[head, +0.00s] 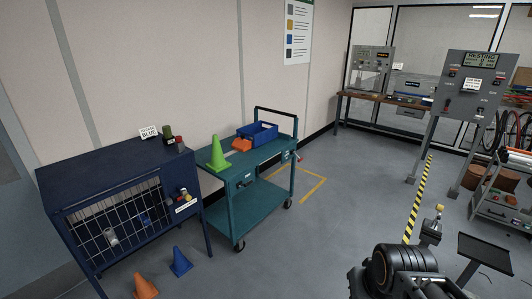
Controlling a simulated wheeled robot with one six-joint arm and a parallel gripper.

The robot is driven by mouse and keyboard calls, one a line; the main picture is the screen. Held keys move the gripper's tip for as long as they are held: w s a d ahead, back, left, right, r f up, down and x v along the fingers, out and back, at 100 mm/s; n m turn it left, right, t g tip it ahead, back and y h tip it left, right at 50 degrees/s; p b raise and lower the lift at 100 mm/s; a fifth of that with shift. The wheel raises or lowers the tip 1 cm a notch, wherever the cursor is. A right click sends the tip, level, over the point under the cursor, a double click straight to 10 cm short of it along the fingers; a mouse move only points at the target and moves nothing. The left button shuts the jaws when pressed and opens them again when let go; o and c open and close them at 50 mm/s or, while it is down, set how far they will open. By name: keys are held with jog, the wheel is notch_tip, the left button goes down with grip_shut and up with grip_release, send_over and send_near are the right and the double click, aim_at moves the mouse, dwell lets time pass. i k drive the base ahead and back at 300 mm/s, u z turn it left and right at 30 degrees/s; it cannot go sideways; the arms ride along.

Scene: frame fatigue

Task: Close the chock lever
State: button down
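No part is labelled clearly enough for me to identify it surely as the chock lever. A small upright lever with a yellow knob (439,208) stands on a dark grey block (431,232) on the floor, at the right end of the yellow-black striped strip, and it may be this lever. The teal cart (262,208) stands at the centre left, with a small red part (299,157) at its right end. My dark arm end with my gripper (402,268) is at the bottom right, in front of the block and apart from it; its fingers cannot be made out.
A navy mesh-front cabinet (105,172) stands at left, with orange (145,287) and blue (180,262) cones before it. A grey control panel (470,85) stands at right, near a tool cart (500,208). A black tray stand (484,254) is at lower right. Mid-floor is clear.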

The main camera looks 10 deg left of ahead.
aim_at(250, 182)
jog(key=u, duration=0.55)
jog(key=i, duration=1.95)
jog(key=u, duration=0.8)
jog(key=i, duration=0.35)
jog(key=u, duration=0.2)
